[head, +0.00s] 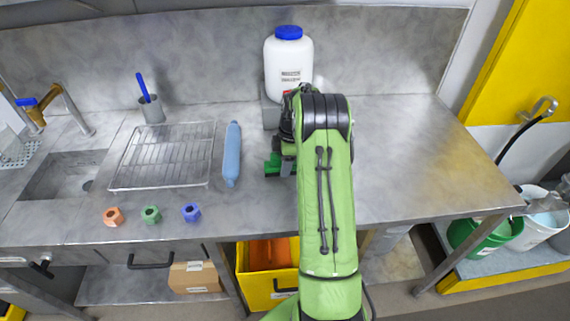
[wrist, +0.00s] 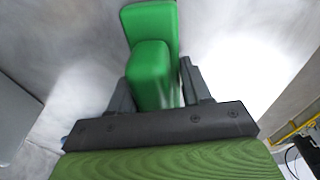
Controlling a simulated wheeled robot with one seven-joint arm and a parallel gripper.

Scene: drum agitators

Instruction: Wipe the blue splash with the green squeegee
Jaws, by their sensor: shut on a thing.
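The green squeegee (wrist: 150,62) sits between the two dark fingers of my gripper (wrist: 155,88) in the wrist view, and the gripper is shut on it. In the head view, part of the green squeegee (head: 272,165) shows just left of my arm, low over the steel worktop. My arm hides most of the gripper and the rest of the tool there. I cannot tell whether the squeegee touches the worktop. No blue splash shows in either view; the worktop behind my arm is hidden.
A white bottle with a blue cap (head: 289,65) stands behind my arm. A light-blue cylinder (head: 232,153), a wire rack (head: 165,157) and orange, green and blue nuts (head: 191,212) lie to the left. The worktop's right side (head: 410,150) is clear.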

